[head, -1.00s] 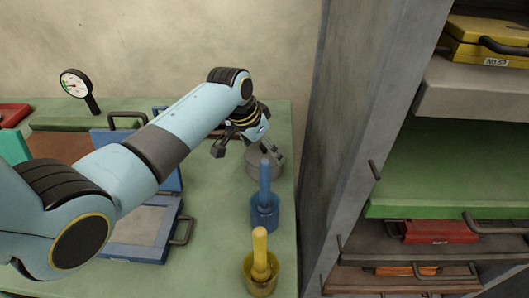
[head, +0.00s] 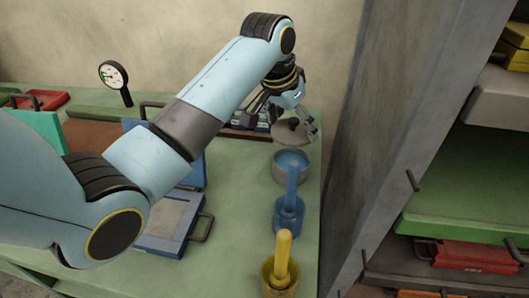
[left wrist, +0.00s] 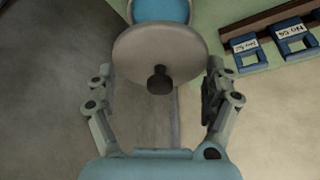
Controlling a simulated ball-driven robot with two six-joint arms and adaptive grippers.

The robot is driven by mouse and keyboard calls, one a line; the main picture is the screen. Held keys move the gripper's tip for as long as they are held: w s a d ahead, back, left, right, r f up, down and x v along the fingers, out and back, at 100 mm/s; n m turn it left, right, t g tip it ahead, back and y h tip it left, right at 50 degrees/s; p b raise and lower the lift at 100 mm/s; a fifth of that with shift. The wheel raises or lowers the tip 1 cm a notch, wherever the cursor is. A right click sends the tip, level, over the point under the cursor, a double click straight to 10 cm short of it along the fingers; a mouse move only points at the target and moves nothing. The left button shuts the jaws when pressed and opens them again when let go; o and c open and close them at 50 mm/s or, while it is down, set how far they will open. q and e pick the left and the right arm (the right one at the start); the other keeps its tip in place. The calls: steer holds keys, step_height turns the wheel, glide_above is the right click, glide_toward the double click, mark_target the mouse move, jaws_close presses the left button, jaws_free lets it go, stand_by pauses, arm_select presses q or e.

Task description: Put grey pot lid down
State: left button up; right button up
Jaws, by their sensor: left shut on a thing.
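The grey pot lid (head: 292,131) is a round disc with a dark knob. My left gripper (head: 287,122) is shut on it, with a finger at either side of its rim, and holds it above and behind the grey pot (head: 291,178). The pot stands uncovered on the green bench, and its blue inside shows. In the left wrist view the lid (left wrist: 140,50) lies between the fingers of the gripper (left wrist: 160,88), knob towards the camera. Part of the pot's blue inside (left wrist: 160,9) shows beyond the lid. My right gripper is not in view.
A blue mallet-like tool in a holder (head: 290,210) and a yellow one (head: 280,270) stand in front of the pot. A grey wall panel (head: 375,130) and shelves (head: 440,215) rise at the right. A gauge (head: 113,76) stands at the back left. The green bench (head: 235,200) is partly clear.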

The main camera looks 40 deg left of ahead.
arm_select(q)
steer(key=shift+s+f+n+y+b, duration=0.15)
steer(key=shift+s+f+n+b, duration=0.05)
steer(key=shift+f+n+b, duration=0.35)
steer(key=shift+s+f+n+y+b, duration=0.15)
steer(key=shift+f+n+b, duration=0.25)
steer(key=shift+f, duration=0.2)
steer(key=shift+s+a+f+n, duration=0.1)
steer(key=shift+a+f+n, duration=0.15)
steer(key=shift+a, duration=0.15)
glide_above(250, 157)
steer(key=s, duration=0.1)
step_height(250, 157, down, 6)
steer(key=shift+s+d+f, duration=0.1)
steer(key=shift+d, duration=0.05)
steer(key=shift+f, duration=2.05)
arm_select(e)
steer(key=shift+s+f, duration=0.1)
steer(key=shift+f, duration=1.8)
arm_select(q)
steer(key=shift+b, duration=0.3)
steer(key=o, duration=1)
steer(key=shift+f, duration=0.15)
steer(key=shift+c, duration=0.2)
steer(key=p+v, duration=0.2)
steer(key=v, duration=1)
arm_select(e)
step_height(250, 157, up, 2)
